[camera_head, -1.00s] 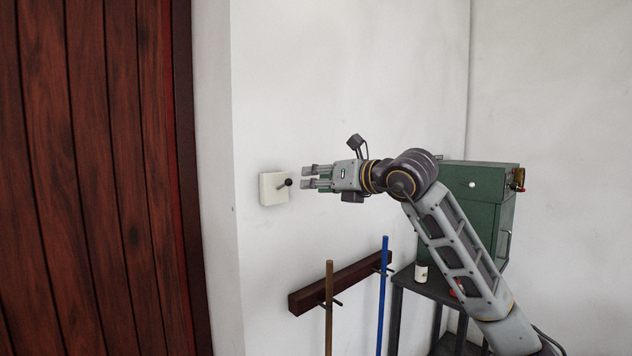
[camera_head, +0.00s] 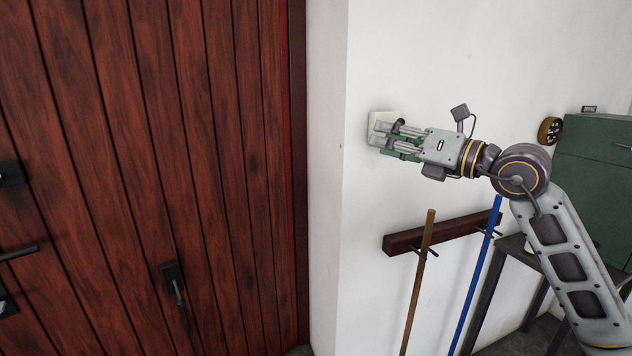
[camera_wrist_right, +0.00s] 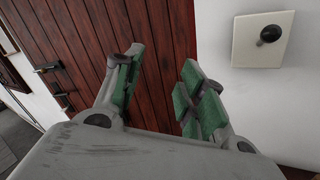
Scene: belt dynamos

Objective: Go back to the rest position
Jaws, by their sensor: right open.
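My right gripper (camera_head: 388,140) reaches in from the right in the head view, with its fingers pointing left and spread open. Its fingers overlap a white wall switch plate (camera_head: 376,118) in that view. In the right wrist view the open fingers (camera_wrist_right: 163,64) have green pads and nothing between them. There the switch plate (camera_wrist_right: 248,50) with its dark knob (camera_wrist_right: 270,33) stands to the right, apart from the fingers. My left gripper is not in view.
A dark red wooden door (camera_head: 160,150) with black handles fills the left. Below my right arm, a dark wall rack (camera_head: 455,229) holds a brown pole (camera_head: 416,290) and a blue pole (camera_head: 474,285). A green box (camera_head: 592,165) stands on a dark table at the right.

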